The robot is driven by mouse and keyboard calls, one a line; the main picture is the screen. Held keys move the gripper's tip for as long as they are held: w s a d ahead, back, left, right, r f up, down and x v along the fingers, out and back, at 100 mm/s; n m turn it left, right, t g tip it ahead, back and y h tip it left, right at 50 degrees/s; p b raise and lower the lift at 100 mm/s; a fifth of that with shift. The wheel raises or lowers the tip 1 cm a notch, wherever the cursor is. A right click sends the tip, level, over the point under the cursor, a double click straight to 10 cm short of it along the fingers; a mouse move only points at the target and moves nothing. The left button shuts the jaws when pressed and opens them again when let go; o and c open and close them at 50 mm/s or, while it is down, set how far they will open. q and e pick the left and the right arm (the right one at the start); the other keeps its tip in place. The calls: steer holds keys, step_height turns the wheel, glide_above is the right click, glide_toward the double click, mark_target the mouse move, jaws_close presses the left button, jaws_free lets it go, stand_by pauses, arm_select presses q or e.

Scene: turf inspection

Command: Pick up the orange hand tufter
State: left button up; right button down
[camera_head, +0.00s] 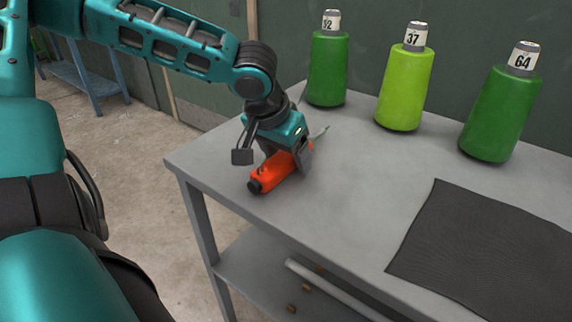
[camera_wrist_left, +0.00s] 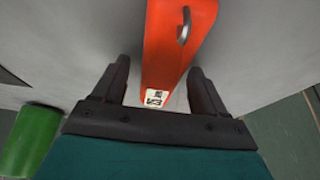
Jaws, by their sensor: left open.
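The orange hand tufter (camera_head: 272,172) lies on the grey table near its left corner, with a dark end toward the front and a thin metal tip toward the back. My left gripper (camera_head: 272,159) is open just above it, one finger on each side. The gripper hides part of the tool's middle in the head view. In the left wrist view, the tufter (camera_wrist_left: 172,50) runs between the open fingers of the left gripper (camera_wrist_left: 160,85). A metal loop and a small black-and-white label show on it. My right gripper is not in view.
Three numbered green bottle-shaped cones, 52 (camera_head: 328,70), 37 (camera_head: 404,90) and 64 (camera_head: 500,112), stand along the back of the table (camera_head: 350,200). A dark mat (camera_head: 490,250) lies at the right. A lower shelf (camera_head: 255,275) holds a pale tube.

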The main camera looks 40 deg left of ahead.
arm_select(q)
steer(key=shift+c, duration=0.4)
steer(key=c, duration=1.2)
